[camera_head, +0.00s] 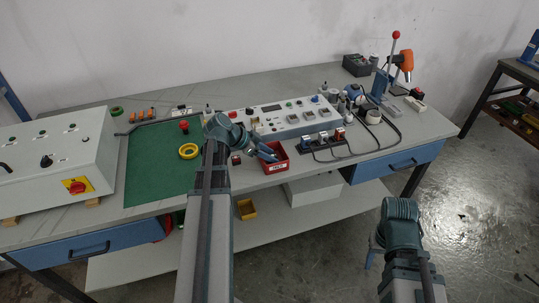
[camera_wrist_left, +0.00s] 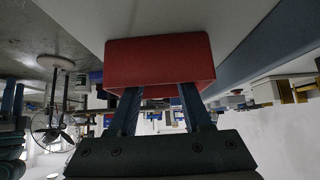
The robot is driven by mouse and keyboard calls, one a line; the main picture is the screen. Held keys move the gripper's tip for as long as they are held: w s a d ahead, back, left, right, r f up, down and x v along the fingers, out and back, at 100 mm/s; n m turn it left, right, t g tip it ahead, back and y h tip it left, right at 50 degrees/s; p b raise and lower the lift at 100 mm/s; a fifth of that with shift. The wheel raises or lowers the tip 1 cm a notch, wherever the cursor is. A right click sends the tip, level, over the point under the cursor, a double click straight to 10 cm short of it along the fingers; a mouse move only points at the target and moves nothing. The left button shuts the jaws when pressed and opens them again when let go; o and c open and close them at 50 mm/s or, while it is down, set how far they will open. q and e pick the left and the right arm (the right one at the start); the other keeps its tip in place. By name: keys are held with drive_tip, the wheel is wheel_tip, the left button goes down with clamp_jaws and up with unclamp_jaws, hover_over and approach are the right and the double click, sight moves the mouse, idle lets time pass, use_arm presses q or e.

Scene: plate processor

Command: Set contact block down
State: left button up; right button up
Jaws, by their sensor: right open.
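No contact block can be made out clearly. My left gripper (camera_head: 267,153) is at the red bin (camera_head: 276,161) near the table's front edge. In the left wrist view the red bin (camera_wrist_left: 160,60) covers the tips of the left fingers (camera_wrist_left: 158,108). The fingers stand apart with a gap between them. Whether anything is held at the hidden tips cannot be told. My right gripper (camera_head: 371,257) is open, low in front of the table, and mostly hidden behind its own wrist.
A green mat (camera_head: 150,170) with a yellow ring (camera_head: 188,151) lies left of my left arm. A grey control box (camera_head: 50,165) stands further left. The test panel (camera_head: 285,117), power strip (camera_head: 325,146) and lever press (camera_head: 386,80) are behind and right of the bin.

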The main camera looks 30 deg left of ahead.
use_arm(q)
drive_tip(key=shift+s+a+r+p, duration=0.1)
drive_tip(key=shift+s+r+p, duration=0.05)
drive_tip(key=shift+r+p, duration=0.35)
drive_tip(key=p+v, duration=0.7)
drive_tip(key=v, duration=0.4)
drive_tip(key=shift+s+p, duration=0.15)
drive_tip(key=shift+p, duration=0.25)
drive_tip(key=d+f+g, duration=0.3)
drive_tip(key=d+g, duration=0.1)
drive_tip(key=d, duration=0.9)
drive_tip(key=s+d+f+n+g+y, duration=0.1)
drive_tip(key=s+d+n+y, duration=0.1)
drive_tip(key=d, duration=0.9)
drive_tip(key=s+d+f+n+g+y, duration=0.2)
drive_tip(key=s+d+y, duration=0.3)
drive_tip(key=d, duration=0.7)
drive_tip(key=shift+s+d, duration=0.35)
drive_tip(key=shift+s, duration=0.8)
